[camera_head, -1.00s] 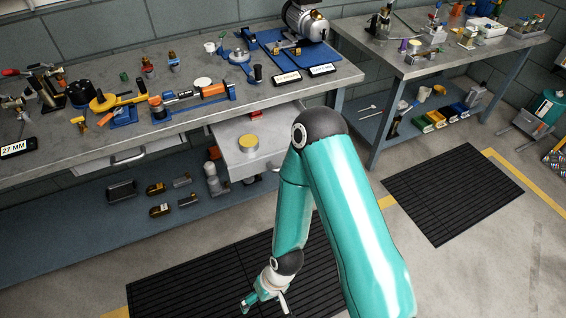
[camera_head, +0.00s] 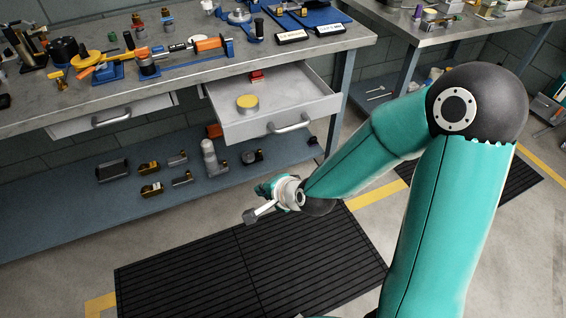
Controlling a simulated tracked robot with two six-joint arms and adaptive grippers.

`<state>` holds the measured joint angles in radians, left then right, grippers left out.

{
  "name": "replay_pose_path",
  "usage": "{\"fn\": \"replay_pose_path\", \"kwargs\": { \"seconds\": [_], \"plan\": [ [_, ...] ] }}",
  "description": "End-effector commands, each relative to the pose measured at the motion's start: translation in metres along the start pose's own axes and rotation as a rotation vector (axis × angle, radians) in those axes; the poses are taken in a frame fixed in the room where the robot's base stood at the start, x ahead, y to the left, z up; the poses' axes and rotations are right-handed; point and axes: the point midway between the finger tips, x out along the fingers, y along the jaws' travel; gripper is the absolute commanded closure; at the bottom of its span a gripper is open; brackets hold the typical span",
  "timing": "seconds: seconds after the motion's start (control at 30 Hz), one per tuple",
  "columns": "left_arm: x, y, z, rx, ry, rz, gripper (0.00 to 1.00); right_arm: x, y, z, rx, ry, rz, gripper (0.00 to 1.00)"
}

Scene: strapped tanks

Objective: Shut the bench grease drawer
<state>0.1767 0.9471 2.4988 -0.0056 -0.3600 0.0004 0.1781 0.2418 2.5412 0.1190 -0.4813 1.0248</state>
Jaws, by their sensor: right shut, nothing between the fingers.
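The grease drawer (camera_head: 315,98) is pulled open under the right part of the bench. Its bar handle (camera_head: 289,123) shows on its front. A round yellow-topped tin (camera_head: 247,104) and a small red item (camera_head: 257,76) lie inside it. My right gripper (camera_head: 257,203) is shut and empty. In the picture it is below the drawer front, over the floor near the mat, apart from the handle. My left gripper is not in view.
Another drawer (camera_head: 110,118) is to the left under the bench (camera_head: 190,90), which carries several tools. A lower shelf (camera_head: 60,205) holds several parts. A black mat (camera_head: 250,265) lies on the floor. A second bench (camera_head: 420,60) stands at right.

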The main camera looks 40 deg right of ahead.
Motion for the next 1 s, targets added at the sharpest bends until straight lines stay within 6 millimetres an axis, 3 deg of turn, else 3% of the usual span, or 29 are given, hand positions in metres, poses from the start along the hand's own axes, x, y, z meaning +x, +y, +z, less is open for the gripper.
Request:
{"fn": "replay_pose_path", "kwargs": {
  "seconds": [0.03,0.27,0.5,0.73,1.0],
  "plan": [
    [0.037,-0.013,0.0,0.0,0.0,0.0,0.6,0.01,0.006,-0.012,0.033,0.034,-0.065,1.0],
    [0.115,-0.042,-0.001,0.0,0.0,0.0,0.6,-0.01,-0.005,-0.055,0.126,0.151,-0.319,1.0],
    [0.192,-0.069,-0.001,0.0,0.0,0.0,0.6,-0.04,0.008,-0.083,0.144,0.249,-0.541,1.0],
    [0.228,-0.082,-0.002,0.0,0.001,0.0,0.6,-0.053,0.021,-0.092,0.148,0.291,-0.637,1.0],
    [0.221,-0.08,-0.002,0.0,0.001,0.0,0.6,-0.048,0.017,-0.095,0.147,0.294,-0.632,1.0]
  ]
}}
